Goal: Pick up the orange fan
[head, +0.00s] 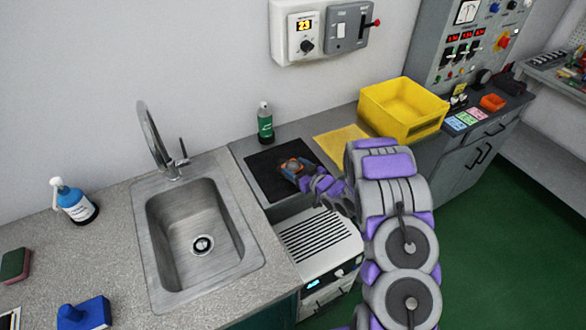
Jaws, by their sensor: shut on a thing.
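The orange fan (293,166) is a small orange piece with a dark surround, over the black mat (268,181) on the grey counter. My gripper (299,174) is shut on it, reaching in from the right. The fingers and part of the fan overlap at this distance. I cannot tell whether the fan touches the mat or is lifted off it.
A green bottle (265,124) stands behind the mat. A yellow bin (403,108) and a yellow mat (341,142) are to the right. A sink (160,215) with a tall faucet (155,140) is left. A white vented unit (315,240) sits in front, below.

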